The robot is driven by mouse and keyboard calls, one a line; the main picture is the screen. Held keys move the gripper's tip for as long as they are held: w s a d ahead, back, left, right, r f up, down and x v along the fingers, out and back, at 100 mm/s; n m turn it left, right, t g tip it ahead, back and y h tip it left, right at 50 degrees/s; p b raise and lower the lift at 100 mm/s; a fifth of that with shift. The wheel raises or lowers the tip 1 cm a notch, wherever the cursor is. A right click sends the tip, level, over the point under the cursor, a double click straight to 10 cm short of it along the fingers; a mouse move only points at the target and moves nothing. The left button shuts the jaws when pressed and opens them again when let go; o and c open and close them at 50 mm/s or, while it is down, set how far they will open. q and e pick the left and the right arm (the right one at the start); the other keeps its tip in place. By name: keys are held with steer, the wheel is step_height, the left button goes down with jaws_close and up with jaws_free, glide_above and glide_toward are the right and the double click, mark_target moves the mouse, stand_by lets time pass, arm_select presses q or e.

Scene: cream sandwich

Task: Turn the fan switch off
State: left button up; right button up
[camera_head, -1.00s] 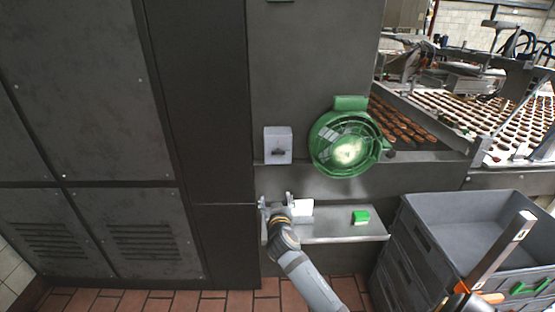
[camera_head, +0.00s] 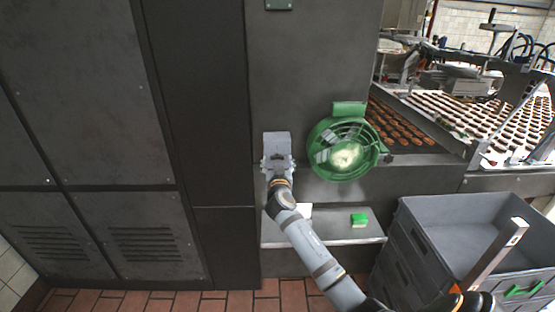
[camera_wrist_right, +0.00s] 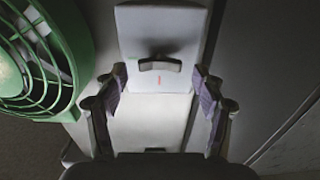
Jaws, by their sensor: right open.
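The switch box (camera_head: 276,141) is a small pale grey box on the dark wall panel, left of the green fan (camera_head: 345,122). My right gripper (camera_head: 278,164) is open in front of the box and hides its lower part in the head view. In the right wrist view, the box (camera_wrist_right: 140,22) faces the camera with a dark switch knob (camera_wrist_right: 160,64) on it. The open fingers of the right gripper (camera_wrist_right: 160,90) stand on either side of the box, just below the knob. I cannot tell whether they touch it. My left gripper is not in view.
Below, a metal shelf (camera_head: 330,238) carries a green block (camera_head: 359,220) and a white item (camera_head: 304,211) partly behind my arm. Grey stacked crates (camera_head: 420,235) stand at the right. A conveyor (camera_head: 450,115) with biscuits runs behind. The fan sits close beside the gripper.

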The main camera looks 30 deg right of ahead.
steer(key=shift+w+d, duration=0.1)
steer(key=shift+w, duration=0.05)
steer(key=shift+c, duration=0.4)
steer(key=c, duration=1.1)
